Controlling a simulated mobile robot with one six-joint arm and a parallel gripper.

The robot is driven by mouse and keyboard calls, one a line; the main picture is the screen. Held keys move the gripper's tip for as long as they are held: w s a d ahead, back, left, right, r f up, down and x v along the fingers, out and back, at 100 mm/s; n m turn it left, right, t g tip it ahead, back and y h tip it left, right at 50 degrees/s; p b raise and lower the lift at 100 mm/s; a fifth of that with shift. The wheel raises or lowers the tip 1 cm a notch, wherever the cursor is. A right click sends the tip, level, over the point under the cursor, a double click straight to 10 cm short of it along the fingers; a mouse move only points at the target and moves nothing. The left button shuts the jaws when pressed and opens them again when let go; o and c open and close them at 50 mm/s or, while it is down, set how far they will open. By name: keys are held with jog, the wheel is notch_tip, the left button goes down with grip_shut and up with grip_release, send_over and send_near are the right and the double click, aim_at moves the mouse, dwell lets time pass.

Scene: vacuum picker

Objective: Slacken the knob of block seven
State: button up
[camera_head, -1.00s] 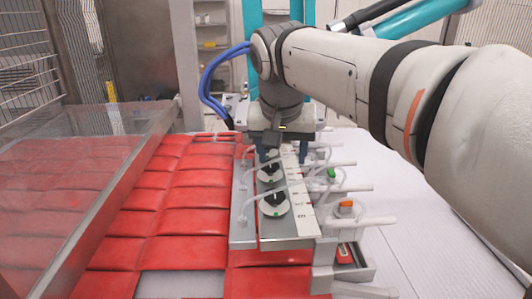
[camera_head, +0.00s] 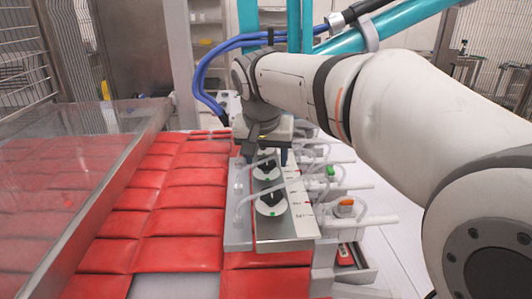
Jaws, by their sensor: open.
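A row of valve blocks with a metal top plate (camera_head: 285,243) stands in the middle of the view. Two black knobs on round white dials show: a front knob (camera_head: 271,197) and one behind it (camera_head: 266,167). A small green mark shows on the front dial. The block numbers are too small to read, so I cannot tell which is block seven. My gripper (camera_head: 265,152) is open, pointing down over the far part of the row, just beyond the second knob. The gripper hides any knobs farther back. I cannot tell whether it touches anything.
Clear tubes and white fittings line the row's right side, with an orange cap (camera_head: 346,202) and a green cap (camera_head: 331,170). Red pads (camera_head: 183,222) cover the left. A clear-panelled metal guard (camera_head: 75,190) stands farther left. A white surface (camera_head: 400,260) lies right.

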jog(key=shift+c, duration=0.5)
jog(key=c, duration=0.9)
